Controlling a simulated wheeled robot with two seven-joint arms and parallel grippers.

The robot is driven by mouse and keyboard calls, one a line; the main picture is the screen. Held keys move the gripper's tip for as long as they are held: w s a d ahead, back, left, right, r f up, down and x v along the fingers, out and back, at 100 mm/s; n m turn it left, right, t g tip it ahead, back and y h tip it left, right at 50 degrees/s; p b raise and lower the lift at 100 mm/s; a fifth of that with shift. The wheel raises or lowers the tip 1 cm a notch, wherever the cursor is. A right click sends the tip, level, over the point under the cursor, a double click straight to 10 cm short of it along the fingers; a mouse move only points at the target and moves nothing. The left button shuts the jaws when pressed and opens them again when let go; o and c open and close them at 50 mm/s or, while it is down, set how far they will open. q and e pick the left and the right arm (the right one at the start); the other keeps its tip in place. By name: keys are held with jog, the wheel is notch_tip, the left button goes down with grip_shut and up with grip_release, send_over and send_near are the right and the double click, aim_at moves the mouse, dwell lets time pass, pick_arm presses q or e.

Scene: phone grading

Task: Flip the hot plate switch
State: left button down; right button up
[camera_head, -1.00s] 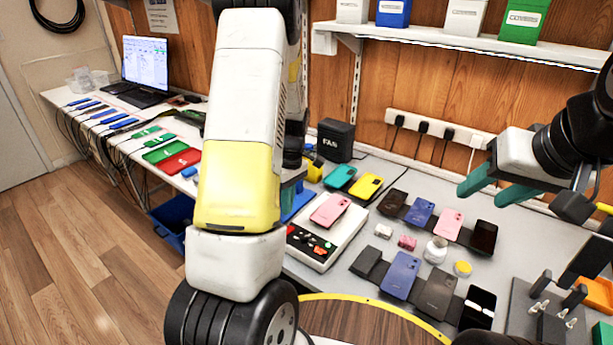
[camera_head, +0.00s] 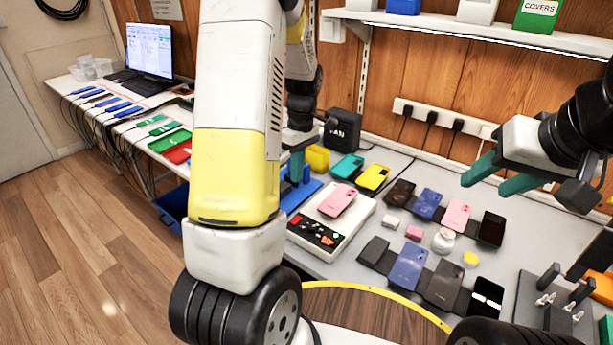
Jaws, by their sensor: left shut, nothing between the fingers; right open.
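The hot plate appears to be the white box-shaped device (camera_head: 352,222) on the grey table, with a pink phone (camera_head: 338,200) lying on its top. Its black front panel (camera_head: 313,233) carries several small red, green and white controls; I cannot tell which one is the switch. My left gripper (camera_head: 297,176) has teal fingers, is shut and empty, and points down behind the hot plate, near its far left side. My own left arm hides part of the area left of the panel. My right gripper (camera_head: 490,178) is open and empty, above the table at the right.
A blue holder (camera_head: 299,197) lies close to my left gripper. A yellow box (camera_head: 317,158), a black FAN box (camera_head: 343,129), and teal (camera_head: 347,166) and yellow phones (camera_head: 373,177) are behind the hot plate. Several phones on dark mats and small jars (camera_head: 443,241) fill the table to the right.

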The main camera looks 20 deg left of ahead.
pick_arm(q)
send_near(293, 221)
jog(key=f, duration=0.7)
jog(key=shift+s+a, duration=0.15)
jog(key=shift+s, duration=0.25)
jog(key=shift+s, duration=0.1)
